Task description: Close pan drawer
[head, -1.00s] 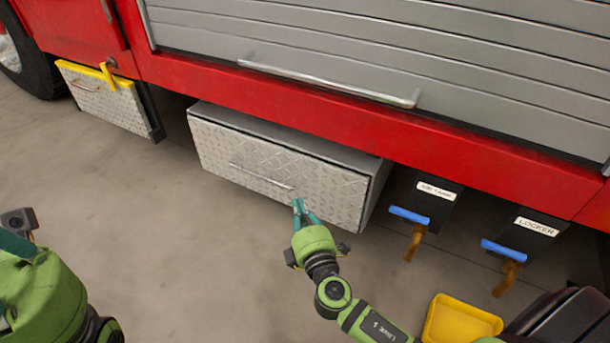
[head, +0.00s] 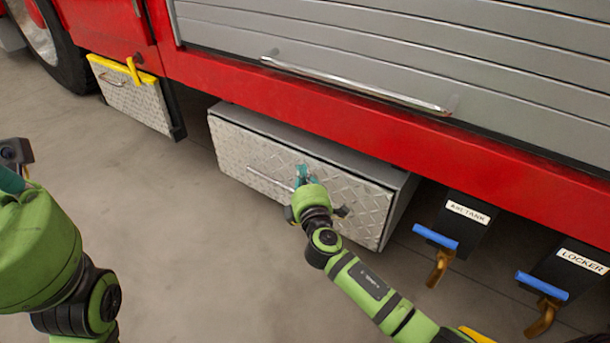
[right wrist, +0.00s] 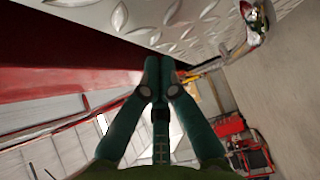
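The pan drawer (head: 350,205) has a diamond-plate front and a thin bar handle (head: 268,180). It juts out from under the red truck body, with its grey top and right side showing. My right gripper (head: 302,172) is in front of the drawer face, by the handle's right end. In the right wrist view its fingertips (right wrist: 159,62) are together with nothing seen between them. The drawer face (right wrist: 195,25) fills the top there, and the handle (right wrist: 257,22) is to the right; contact cannot be told. My left gripper (head: 14,165) is cut off at the left edge, its opening unclear.
A roller shutter with a long bar (head: 360,85) is above the drawer. A yellow-topped plate box (head: 133,92) hangs at left. Blue-handled valves labelled AIR TANK (head: 436,238) and LOCKER (head: 542,286) are at right. The concrete floor in front is clear.

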